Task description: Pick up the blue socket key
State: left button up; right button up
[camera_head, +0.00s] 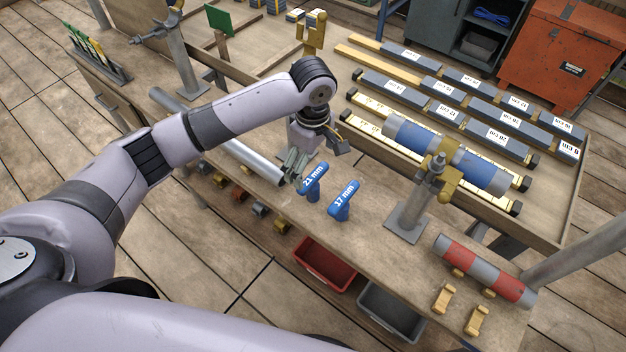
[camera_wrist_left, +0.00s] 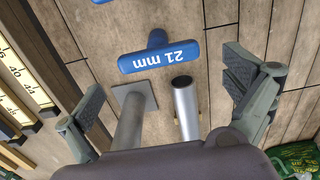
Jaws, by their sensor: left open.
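Two blue T-shaped socket keys stand near the front edge of the wooden bench (camera_head: 375,232). The left one (camera_head: 313,180) is marked 21 mm and the right one (camera_head: 344,198) is marked 17 mm. My left gripper (camera_head: 295,168) is open and empty, just left of the 21 mm key in the head view. In the left wrist view, the 21 mm key (camera_wrist_left: 158,56) lies ahead, between the lines of the spread fingers (camera_wrist_left: 165,92) and apart from them. A blue piece shows at that view's top edge. My right gripper is out of view.
A grey metal tube (camera_head: 258,160) lies left of the keys. A stand (camera_head: 408,215) rises to their right, near a blue-and-grey cylinder (camera_head: 415,142). Red (camera_head: 322,265) and grey (camera_head: 390,305) bins sit below the front edge. A red-and-grey cylinder (camera_head: 485,268) lies at right.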

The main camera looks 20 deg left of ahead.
aim_at(313, 175)
pick_arm(q)
jog(key=shift+w+f+p, duration=0.2)
jog(key=shift+f+p, duration=0.25)
jog(key=shift+f, duration=3.05)
jog(key=shift+c, duration=0.2)
jog(key=c, duration=1.1)
